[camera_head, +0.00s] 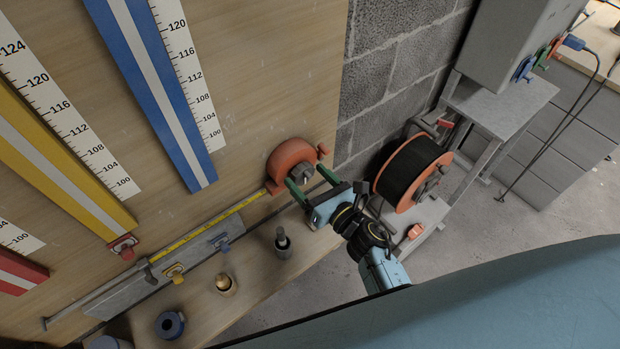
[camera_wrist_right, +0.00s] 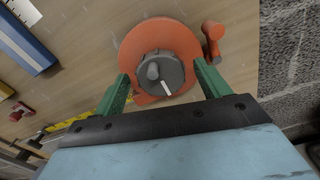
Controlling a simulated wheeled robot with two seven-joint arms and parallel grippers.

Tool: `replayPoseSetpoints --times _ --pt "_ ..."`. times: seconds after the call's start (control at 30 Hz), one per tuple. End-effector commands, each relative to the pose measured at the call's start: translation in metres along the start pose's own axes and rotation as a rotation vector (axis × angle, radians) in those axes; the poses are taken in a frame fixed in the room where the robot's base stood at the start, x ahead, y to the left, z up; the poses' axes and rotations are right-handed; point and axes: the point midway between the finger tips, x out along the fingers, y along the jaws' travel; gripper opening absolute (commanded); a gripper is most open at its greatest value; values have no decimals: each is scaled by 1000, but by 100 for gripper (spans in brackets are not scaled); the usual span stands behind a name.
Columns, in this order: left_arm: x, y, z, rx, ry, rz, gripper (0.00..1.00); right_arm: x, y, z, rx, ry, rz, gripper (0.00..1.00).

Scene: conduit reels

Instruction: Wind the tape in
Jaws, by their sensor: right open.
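An orange tape reel (camera_head: 285,158) with a dark grey knob (camera_head: 302,174) is mounted on the wooden board. Its yellow tape (camera_head: 215,223) runs out to the lower left along a grey rail. My right gripper (camera_head: 305,170) is open, its green fingers reaching toward the knob. In the right wrist view, the reel (camera_wrist_right: 135,45) and the knob (camera_wrist_right: 168,75), with a white mark on its face, sit ahead between the open fingers (camera_wrist_right: 162,85). I cannot tell whether the fingers touch anything. My left gripper is not in view.
A small orange lever (camera_head: 323,151) sits right of the reel. A black-wound orange drum (camera_head: 408,172) stands on a cart beyond my right arm. A dark-topped post (camera_head: 282,243), a brass fitting (camera_head: 225,284) and a blue ring (camera_head: 170,325) stand on the ledge below.

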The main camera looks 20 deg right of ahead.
Motion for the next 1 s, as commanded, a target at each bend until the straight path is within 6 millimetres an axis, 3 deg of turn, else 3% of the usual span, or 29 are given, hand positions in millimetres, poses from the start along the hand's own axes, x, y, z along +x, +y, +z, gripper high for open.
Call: replayPoseSetpoints --times 0.23,0.57,1.0 --pt "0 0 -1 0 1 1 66 0 0 0 0 1 0 74" --pt "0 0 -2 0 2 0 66 0 0 0 1 1 0 30" --pt "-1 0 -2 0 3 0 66 0 0 0 100 2 0 30"
